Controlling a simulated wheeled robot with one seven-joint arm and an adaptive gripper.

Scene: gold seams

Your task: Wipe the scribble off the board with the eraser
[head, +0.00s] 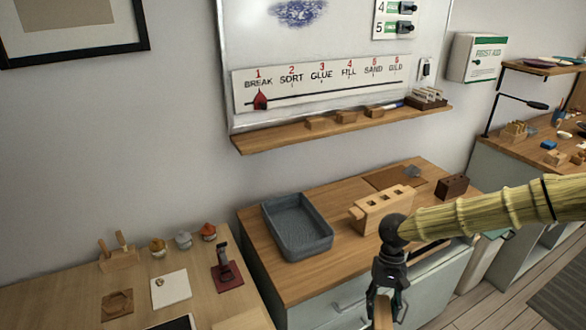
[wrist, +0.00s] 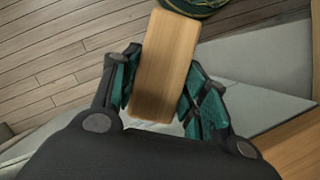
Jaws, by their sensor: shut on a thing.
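The whiteboard (head: 350,40) hangs on the back wall, with a dark blue scribble (head: 297,12) near its top edge in the head view, cut off by the frame. My gripper (head: 384,302) is low in front of the wooden cabinet, well below and apart from the board. It is shut on a wooden block that appears to be the eraser (head: 382,312). In the wrist view the eraser (wrist: 165,65) shows as a plain wooden face between the two green-padded fingers (wrist: 160,90). Its wiping side cannot be made out.
A wooden ledge (head: 290,133) with small blocks and a marker runs under the board. A grey tray (head: 297,228) and a slotted wooden block (head: 380,212) stand on the cabinet top. A left table (head: 70,292) holds small items. A first aid box (head: 478,57) hangs right.

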